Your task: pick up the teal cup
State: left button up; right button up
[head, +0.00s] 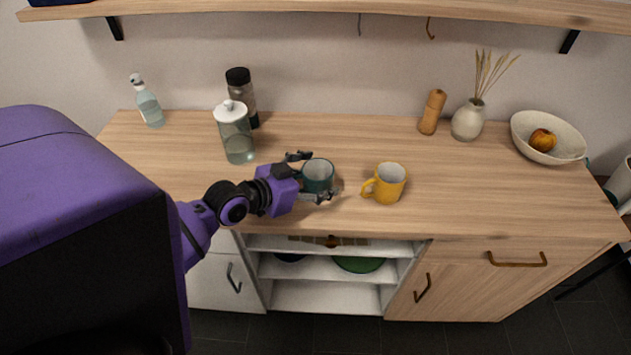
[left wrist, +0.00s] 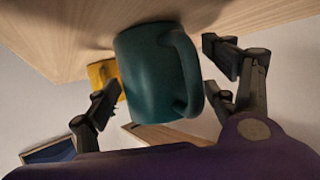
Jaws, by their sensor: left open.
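The teal cup (head: 317,176) stands upright on the wooden counter (head: 300,135) in the head view. My left gripper (head: 310,176) is open, with one finger on the cup's far side and one on its near side. In the left wrist view the cup (left wrist: 152,75) fills the space between the open fingers of the left gripper (left wrist: 165,85). The cup's handle is on the right there, close to the right finger. I cannot tell whether either finger touches the cup. My right gripper is not in view.
A yellow mug (head: 385,183) stands to the right of the cup. A glass jar with a white lid (head: 235,133) and a dark-topped bottle (head: 242,97) stand behind left. A pepper mill (head: 432,112), vase (head: 467,119) and bowl (head: 562,150) are at the back right. A shelf (head: 300,8) hangs above.

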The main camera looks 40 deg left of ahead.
aim_at(328, 165)
pick_arm(q)
jog(key=shift+c, duration=1.4)
jog(key=shift+w, duration=0.1)
jog(key=c, duration=1.2)
jog(key=shift+r, duration=0.4)
notch_tip(328, 165, up, 2)
jog(key=shift+r, duration=0.25)
jog(key=shift+s+d+r+p, duration=0.3)
jog(key=shift+s+d+r, duration=0.6)
jog(key=shift+s+r, duration=1)
jog(key=shift+s+d+r+p, duration=0.3)
jog(key=shift+s+d+r, duration=0.85)
jog(key=shift+s, duration=1.3)
jog(key=shift+s+d+r+p, duration=0.3)
jog(key=shift+s+d+r, duration=0.35)
jog(key=shift+s+r, duration=1.35)
